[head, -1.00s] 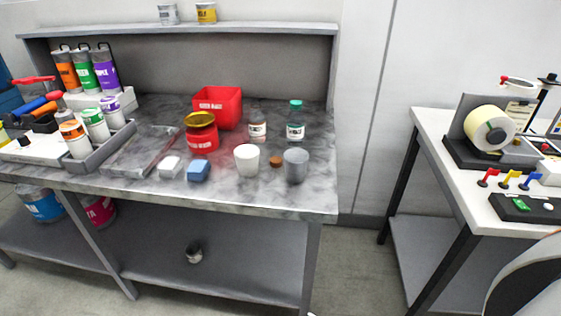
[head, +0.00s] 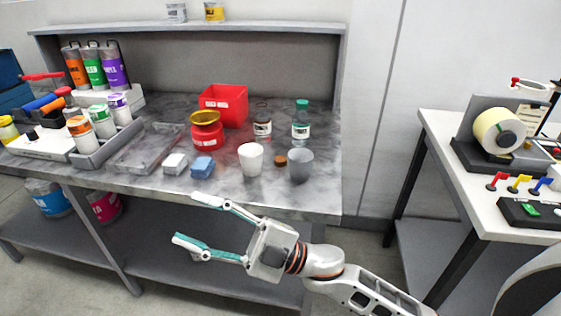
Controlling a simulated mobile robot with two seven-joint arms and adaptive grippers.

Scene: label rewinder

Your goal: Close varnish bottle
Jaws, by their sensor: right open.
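A clear bottle (head: 262,124) with a pale label and a dark rim stands at the back of the grey worktop, right of the red bin; its label is too small to read. It seems to have no cap on. A small brown cap (head: 280,160) lies on the worktop in front of it, between a white cup and a grey cup. A second clear bottle (head: 300,120) with a green cap stands to the right. My right gripper (head: 190,219) is open and empty in front of the bench's front edge, apart from both bottle and cap. My left gripper is out of view.
A white cup (head: 251,159) and a grey cup (head: 300,165) flank the cap. A side table (head: 455,175) is at right.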

